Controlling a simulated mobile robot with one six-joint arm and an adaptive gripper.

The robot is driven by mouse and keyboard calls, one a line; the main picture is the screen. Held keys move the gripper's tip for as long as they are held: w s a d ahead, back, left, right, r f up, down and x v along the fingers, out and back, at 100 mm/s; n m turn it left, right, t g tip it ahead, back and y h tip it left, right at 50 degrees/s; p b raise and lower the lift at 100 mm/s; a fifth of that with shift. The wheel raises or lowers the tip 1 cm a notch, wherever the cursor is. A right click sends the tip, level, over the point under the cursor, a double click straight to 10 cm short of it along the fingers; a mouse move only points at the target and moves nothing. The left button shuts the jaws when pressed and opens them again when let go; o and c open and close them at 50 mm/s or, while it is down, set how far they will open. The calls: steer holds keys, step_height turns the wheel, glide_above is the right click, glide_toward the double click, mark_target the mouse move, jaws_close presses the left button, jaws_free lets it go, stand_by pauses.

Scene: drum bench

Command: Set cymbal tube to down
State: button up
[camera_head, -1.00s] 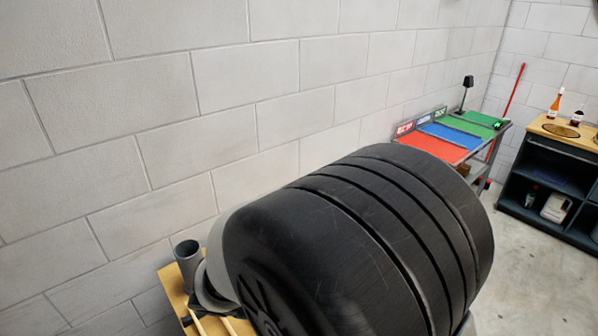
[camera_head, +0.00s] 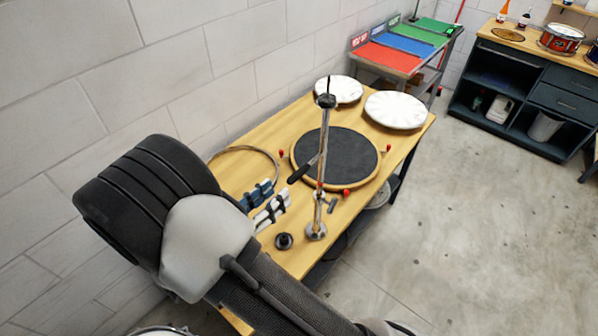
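A metal cymbal stand stands upright on the wooden bench (camera_head: 292,262), on a round metal base (camera_head: 316,232). Its slim cymbal tube (camera_head: 323,140) rises well above the bench, with a dark fitting and thin rod at the top. A joint or collar (camera_head: 319,196) shows low on the stand. My arm crosses the lower left of the view, left of and in front of the stand. My gripper is not in view, so its state cannot be seen.
A round black practice pad (camera_head: 336,152) lies behind the stand. Two white discs (camera_head: 338,90) (camera_head: 395,110) lie at the bench's far end. Rolled blue and white bundles (camera_head: 272,209), a black round part (camera_head: 284,241) and a small T-shaped key (camera_head: 331,206) lie nearby. Open floor is right.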

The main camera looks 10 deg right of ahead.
mark_target(299, 171)
steer(key=x, duration=1)
jaws_close()
stand_by(0.5)
